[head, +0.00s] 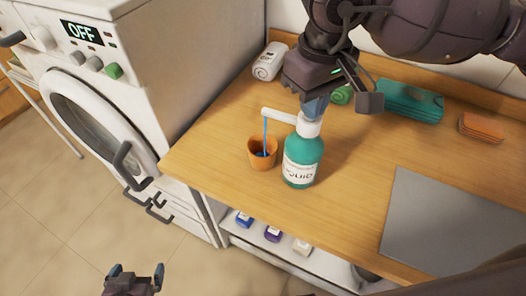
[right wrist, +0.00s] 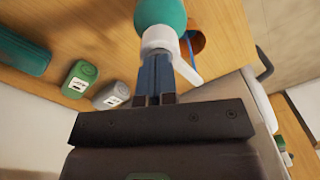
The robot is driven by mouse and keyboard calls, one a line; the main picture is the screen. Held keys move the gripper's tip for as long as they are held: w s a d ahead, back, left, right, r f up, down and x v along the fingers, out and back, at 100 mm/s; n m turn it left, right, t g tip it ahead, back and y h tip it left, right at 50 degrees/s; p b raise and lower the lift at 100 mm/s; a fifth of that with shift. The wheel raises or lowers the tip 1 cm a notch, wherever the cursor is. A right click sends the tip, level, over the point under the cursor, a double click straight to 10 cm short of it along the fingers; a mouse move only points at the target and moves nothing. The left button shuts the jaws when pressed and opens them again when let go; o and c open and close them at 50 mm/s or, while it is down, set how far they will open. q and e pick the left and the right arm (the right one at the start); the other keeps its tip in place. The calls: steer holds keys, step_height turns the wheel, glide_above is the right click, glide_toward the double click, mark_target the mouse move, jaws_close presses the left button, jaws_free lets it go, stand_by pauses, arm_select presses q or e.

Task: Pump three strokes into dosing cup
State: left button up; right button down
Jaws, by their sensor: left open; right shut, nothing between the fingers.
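A teal pump bottle (head: 301,165) with a white pump head (head: 308,126) stands upright on the wooden counter. Its white spout points left over a small orange-brown dosing cup (head: 262,153), and a thin blue stream runs from the spout into the cup. My right gripper (head: 314,106) is shut and empty, pointing down with its fingertips at the top of the pump head. The right wrist view shows the closed fingers (right wrist: 156,78) against the white pump head (right wrist: 160,38), with the cup (right wrist: 196,41) partly hidden behind the spout. My left gripper (head: 136,273) is open, low over the floor, away from the counter.
A white washing machine (head: 150,75) showing "OFF" stands left of the counter (head: 215,150). A grey mat (head: 455,225) lies right of the bottle. Rolled towels (head: 270,62), a teal item (head: 410,103) and orange cloths (head: 482,128) lie along the back. Small bottles (head: 272,233) stand on a shelf below.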

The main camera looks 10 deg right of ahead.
arm_select(q)
steer(key=shift+s, duration=0.1)
arm_select(e)
steer(key=shift+r, duration=0.15)
arm_select(q)
steer(key=shift+w+r+p, duration=0.35)
steer(key=shift+w+r, duration=0.05)
steer(key=shift+r, duration=0.1)
arm_select(e)
steer(key=shift+r, duration=1.65)
arm_select(q)
steer(key=shift+s+f, duration=0.1)
steer(key=shift+s, duration=0.15)
steer(key=shift+f, duration=0.2)
arm_select(e)
steer(key=shift+f, duration=0.2)
arm_select(q)
steer(key=shift+s+f+b, duration=0.25)
steer(key=shift+f+b, duration=0.65)
steer(key=shift+f, duration=0.1)
arm_select(e)
steer(key=shift+f, duration=0.85)
